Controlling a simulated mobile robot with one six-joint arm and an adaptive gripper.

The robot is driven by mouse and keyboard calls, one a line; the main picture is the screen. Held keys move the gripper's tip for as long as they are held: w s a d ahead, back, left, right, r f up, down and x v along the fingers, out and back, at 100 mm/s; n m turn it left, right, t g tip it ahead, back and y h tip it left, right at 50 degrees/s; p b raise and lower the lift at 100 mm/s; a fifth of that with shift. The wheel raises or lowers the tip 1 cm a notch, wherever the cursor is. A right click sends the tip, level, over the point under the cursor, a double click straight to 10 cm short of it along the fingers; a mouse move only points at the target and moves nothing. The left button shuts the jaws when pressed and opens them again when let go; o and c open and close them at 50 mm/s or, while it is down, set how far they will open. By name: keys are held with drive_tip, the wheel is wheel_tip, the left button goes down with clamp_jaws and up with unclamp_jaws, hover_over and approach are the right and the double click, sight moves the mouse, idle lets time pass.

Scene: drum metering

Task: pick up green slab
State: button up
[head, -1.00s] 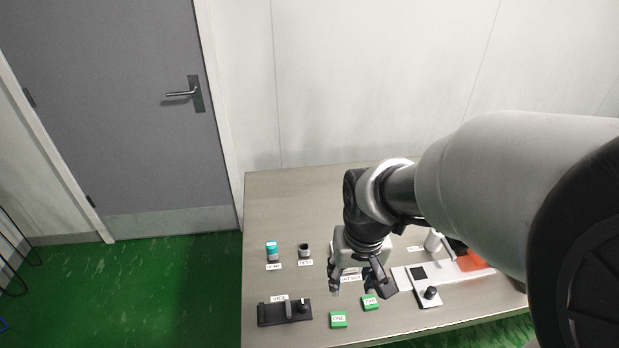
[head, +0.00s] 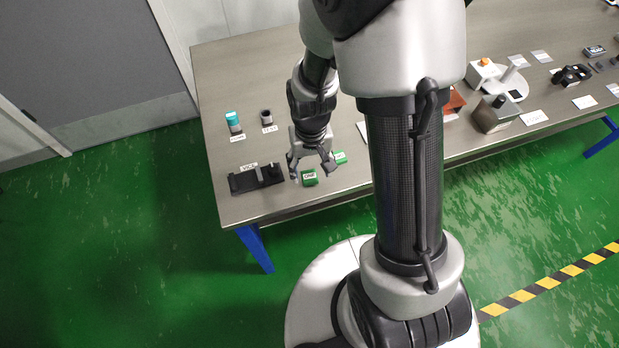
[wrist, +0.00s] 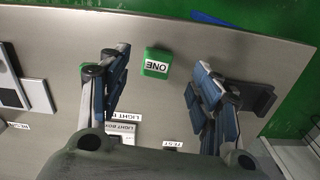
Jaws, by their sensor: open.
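A green slab labelled ONE (head: 309,181) lies on the metal table near its front edge. A second green slab (head: 340,157) lies just behind it to the right, partly hidden by my gripper. My gripper (head: 312,169) points down over the table close to the ONE slab, with its fingers spread and empty. In the wrist view, the ONE slab (wrist: 157,62) shows between the two open fingers of my gripper (wrist: 160,77), touching neither. The height gap cannot be told.
A black vice (head: 256,179) stands left of the slabs. A teal-topped container (head: 233,122) and a small dark cup (head: 266,117) stand farther back. The right of the table holds several devices, including a grey box (head: 495,113). My arm hides the table's middle.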

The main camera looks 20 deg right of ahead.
sight(311, 180)
drive_tip(key=shift+w+d+f+b, duration=0.15)
drive_tip(key=shift+f+b, duration=0.5)
drive_tip(key=shift+f, duration=0.9)
drive_tip(key=shift+w+a+f+b, duration=0.1)
drive_tip(key=shift+f+b, duration=0.55)
drive_tip(key=shift+f, duration=0.9)
drive_tip(key=shift+r, duration=0.1)
drive_tip(key=shift+c, duration=0.2)
drive_tip(key=c, duration=1)
